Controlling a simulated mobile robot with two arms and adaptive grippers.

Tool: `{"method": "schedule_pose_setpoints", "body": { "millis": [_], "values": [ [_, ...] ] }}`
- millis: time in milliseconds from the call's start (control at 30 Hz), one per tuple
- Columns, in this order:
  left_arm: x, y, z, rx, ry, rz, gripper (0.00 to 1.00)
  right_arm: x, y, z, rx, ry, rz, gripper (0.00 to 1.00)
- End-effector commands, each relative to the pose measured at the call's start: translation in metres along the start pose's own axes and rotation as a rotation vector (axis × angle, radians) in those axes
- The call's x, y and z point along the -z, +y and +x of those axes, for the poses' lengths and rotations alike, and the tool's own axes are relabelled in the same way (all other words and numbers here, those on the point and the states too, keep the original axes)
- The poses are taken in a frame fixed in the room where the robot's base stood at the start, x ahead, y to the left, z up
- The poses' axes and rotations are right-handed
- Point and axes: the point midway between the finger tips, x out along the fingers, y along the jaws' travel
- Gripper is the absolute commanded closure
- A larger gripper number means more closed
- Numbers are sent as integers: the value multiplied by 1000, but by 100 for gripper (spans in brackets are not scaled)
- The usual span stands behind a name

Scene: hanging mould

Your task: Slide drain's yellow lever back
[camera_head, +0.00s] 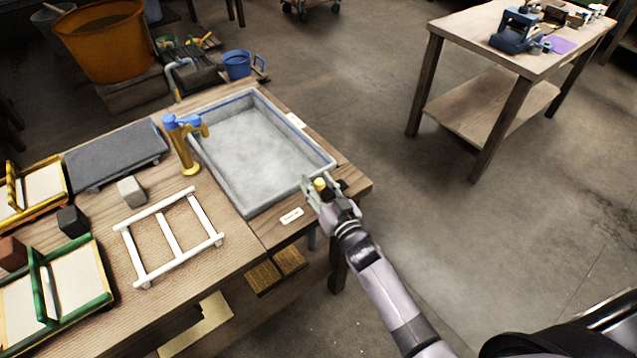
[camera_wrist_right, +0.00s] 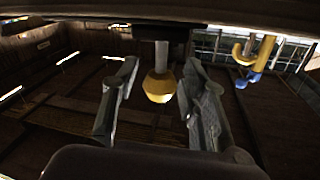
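The drain's yellow lever knob (camera_head: 320,184) shows at the front right corner of the grey basin (camera_head: 325,163). In the right wrist view the yellow knob (camera_wrist_right: 159,87) sits on a short grey stem. My right gripper (camera_head: 319,190) is at the knob. In the wrist view its two fingers (camera_wrist_right: 155,100) stand apart on either side of the knob, with visible gaps, so it is open around the knob without gripping it. My left gripper is not in view.
A yellow and blue tap (camera_head: 184,145) stands at the basin's left side. A white frame (camera_head: 168,240) and a grey slab (camera_head: 115,155) lie on the wooden bench (camera_head: 205,230). A small white label (camera_head: 291,216) is left of the lever. Open floor lies to the right.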

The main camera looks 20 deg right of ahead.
Motion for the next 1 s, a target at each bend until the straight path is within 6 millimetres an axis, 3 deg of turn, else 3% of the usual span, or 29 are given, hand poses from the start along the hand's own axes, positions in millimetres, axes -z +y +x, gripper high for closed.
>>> {"method": "schedule_pose_setpoints", "body": {
  "millis": [533, 1000],
  "values": [
    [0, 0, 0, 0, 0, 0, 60, 0, 0, 0, 0, 0, 0, 99],
    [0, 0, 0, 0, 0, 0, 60, 0, 1, 0, 0, 0, -1, 100]
  ]
}}
